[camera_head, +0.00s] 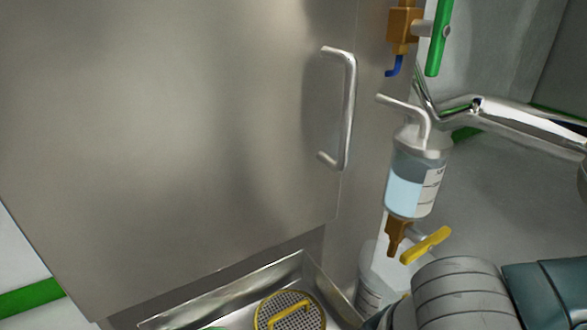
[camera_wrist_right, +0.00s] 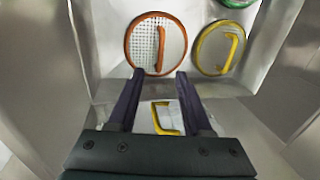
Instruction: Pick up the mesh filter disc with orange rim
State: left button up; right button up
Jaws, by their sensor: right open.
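The mesh filter disc with orange rim (camera_wrist_right: 143,45) is at the top middle of the right wrist view. It is round, with white mesh and an upright orange handle. My right gripper (camera_wrist_right: 157,77) is open, with its two dark fingers pointing toward the lower edge of this disc. Nothing is gripped between them. I cannot tell whether the fingertips touch the disc. The orange-rimmed disc is not visible in the head view. My left gripper is in neither view.
A yellow-rimmed disc (camera_wrist_right: 206,50) is right of the orange one, with a green-rimmed piece (camera_wrist_right: 237,2) above. A yellow handle (camera_wrist_right: 166,118) shows between my fingers. A yellow-handled mesh disc (camera_head: 292,318) lies in a metal tray (camera_head: 245,287). A bottle (camera_head: 405,190) hangs beside the steel cabinet (camera_head: 170,140).

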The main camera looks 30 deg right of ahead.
jog(key=f+b, duration=0.2)
jog(key=w+f+b, duration=0.1)
jog(key=f, duration=0.2)
jog(key=shift+f+b, duration=0.15)
jog(key=shift+b, duration=0.25)
jog(key=f+b, duration=0.2)
jog(key=w+f+b, duration=0.1)
jog(key=f+b, duration=0.2)
jog(key=shift+d, duration=0.2)
jog(key=shift+r, duration=0.1)
jog(key=shift+c, duration=0.4)
grip_shut()
